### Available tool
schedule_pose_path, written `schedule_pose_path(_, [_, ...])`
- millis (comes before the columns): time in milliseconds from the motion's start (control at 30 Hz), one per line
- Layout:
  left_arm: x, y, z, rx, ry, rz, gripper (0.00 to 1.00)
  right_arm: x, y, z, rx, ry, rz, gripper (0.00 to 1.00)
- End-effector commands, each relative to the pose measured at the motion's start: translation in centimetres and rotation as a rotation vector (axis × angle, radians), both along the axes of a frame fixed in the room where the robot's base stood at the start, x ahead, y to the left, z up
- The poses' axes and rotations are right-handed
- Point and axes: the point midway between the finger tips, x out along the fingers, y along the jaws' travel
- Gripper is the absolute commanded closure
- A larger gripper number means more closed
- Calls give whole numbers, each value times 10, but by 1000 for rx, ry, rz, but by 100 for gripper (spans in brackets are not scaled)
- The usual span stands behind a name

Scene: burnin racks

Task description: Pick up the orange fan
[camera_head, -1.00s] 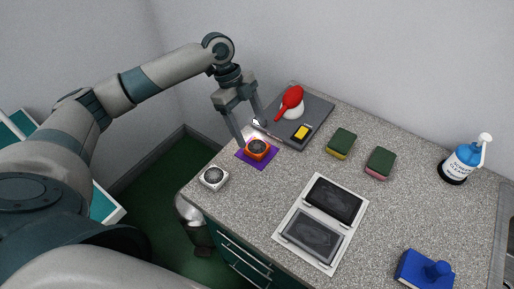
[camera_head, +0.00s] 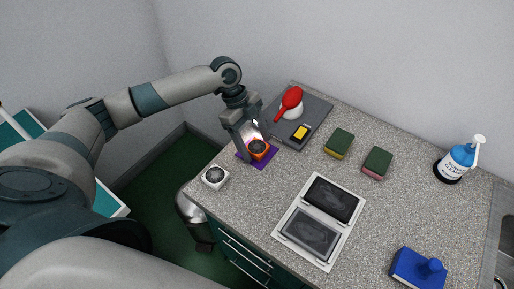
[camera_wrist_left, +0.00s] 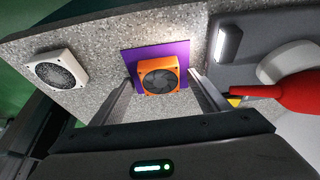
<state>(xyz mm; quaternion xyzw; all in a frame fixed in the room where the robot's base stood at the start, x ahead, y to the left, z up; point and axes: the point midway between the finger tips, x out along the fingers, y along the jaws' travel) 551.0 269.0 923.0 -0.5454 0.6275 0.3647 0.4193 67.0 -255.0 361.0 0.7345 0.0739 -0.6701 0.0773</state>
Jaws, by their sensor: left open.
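The orange fan (camera_head: 259,149) is a small square fan with a dark round rotor. It sits on a purple mat (camera_head: 242,152) at the left side of the counter. In the left wrist view the fan (camera_wrist_left: 160,75) shows between the fingers, with the purple mat (camera_wrist_left: 128,58) behind it. My left gripper (camera_head: 254,155) is open at the fan, one finger on each side; it also shows in the left wrist view (camera_wrist_left: 160,88). Whether the fingers touch the fan cannot be told. My right gripper is out of view.
A white fan (camera_head: 214,177) sits just left of the mat. A grey tray (camera_head: 318,113) behind holds a red-and-white object (camera_head: 290,101) and a yellow-and-black item (camera_head: 301,132). Two sponges (camera_head: 339,143), a two-panel device (camera_head: 318,222), a blue block (camera_head: 420,268) and a pump bottle (camera_head: 459,162) stand right.

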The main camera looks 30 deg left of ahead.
Motion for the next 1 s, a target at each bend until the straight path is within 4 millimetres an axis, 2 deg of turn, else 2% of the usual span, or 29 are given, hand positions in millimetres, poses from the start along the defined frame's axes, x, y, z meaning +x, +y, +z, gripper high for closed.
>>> schedule_pose_path(100, [0, 0, 0, 0, 0, 0, 31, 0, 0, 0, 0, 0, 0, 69])
schedule_pose_path(300, [0, 0, 0, 0, 0, 0, 76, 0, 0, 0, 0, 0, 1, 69])
schedule_pose_path(367, [0, 0, 1, 0, 0, 0, 80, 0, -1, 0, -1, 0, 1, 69])
schedule_pose_path(767, [1, 0, 7, -1, -3, 0, 80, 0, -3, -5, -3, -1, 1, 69])
schedule_pose_path(1000, [2, 0, 36, -1, -6, -1, 80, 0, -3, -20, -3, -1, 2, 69])
